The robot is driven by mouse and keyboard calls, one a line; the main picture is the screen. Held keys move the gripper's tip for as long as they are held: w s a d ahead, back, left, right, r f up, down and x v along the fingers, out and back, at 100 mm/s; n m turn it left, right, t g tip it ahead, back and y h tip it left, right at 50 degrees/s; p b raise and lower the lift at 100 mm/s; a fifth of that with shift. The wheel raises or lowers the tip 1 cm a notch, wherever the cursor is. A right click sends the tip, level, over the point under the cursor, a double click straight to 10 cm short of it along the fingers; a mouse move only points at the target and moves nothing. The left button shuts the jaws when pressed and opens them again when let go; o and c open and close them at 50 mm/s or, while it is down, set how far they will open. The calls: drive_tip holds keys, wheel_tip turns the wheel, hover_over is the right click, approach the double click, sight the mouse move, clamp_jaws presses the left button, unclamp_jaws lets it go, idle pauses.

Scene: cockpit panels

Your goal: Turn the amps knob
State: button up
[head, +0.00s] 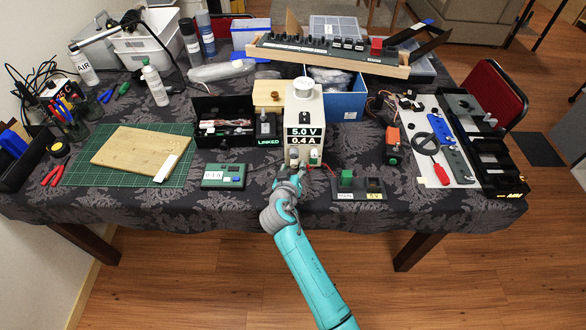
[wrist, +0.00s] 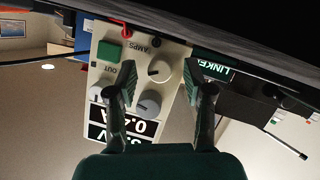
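The power supply (head: 304,115) is a cream box with a display reading 5.0 V and 0.4 A, standing near the table's front edge. In the wrist view it appears upside down. A pale round knob (wrist: 159,70) with a pointer line sits beside the printed AMPS label (wrist: 143,46). A grey knob (wrist: 149,103) sits closer to the display. My gripper (wrist: 160,76) is open, with one finger on each side of the pale knob and gaps showing. In the head view my gripper (head: 292,172) is in front of the box's lower face and hides part of it.
A green button (wrist: 109,51) is beside the left finger in the wrist view. A red lead (head: 328,170) runs near the supply.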

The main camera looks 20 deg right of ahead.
drive_tip(key=v, duration=1.2)
drive_tip(key=shift+f, duration=0.15)
drive_tip(key=s+d+f+n+y, duration=0.1)
drive_tip(key=s+f+y, duration=0.15)
drive_tip(key=s, duration=0.55)
drive_tip(key=s+d+f+n+y, duration=0.1)
drive_tip(key=s+d+f, duration=0.15)
drive_tip(key=s, duration=0.45)
drive_tip(key=s+d+f+n+y, duration=0.15)
drive_tip(key=s+f, duration=0.25)
drive_tip(key=s, duration=0.4)
drive_tip(key=s+r+m+t, duration=0.1)
drive_tip(key=s+r, duration=0.6)
drive_tip(key=s, duration=0.3)
drive_tip(key=s+r+m+t+y, duration=0.1)
drive_tip(key=s+r, duration=0.6)
drive_tip(key=s, duration=0.3)
drive_tip(key=shift+s+d+r, duration=0.2)
drive_tip(key=shift+d+r, duration=0.05)
drive_tip(key=shift+d, duration=0.15)
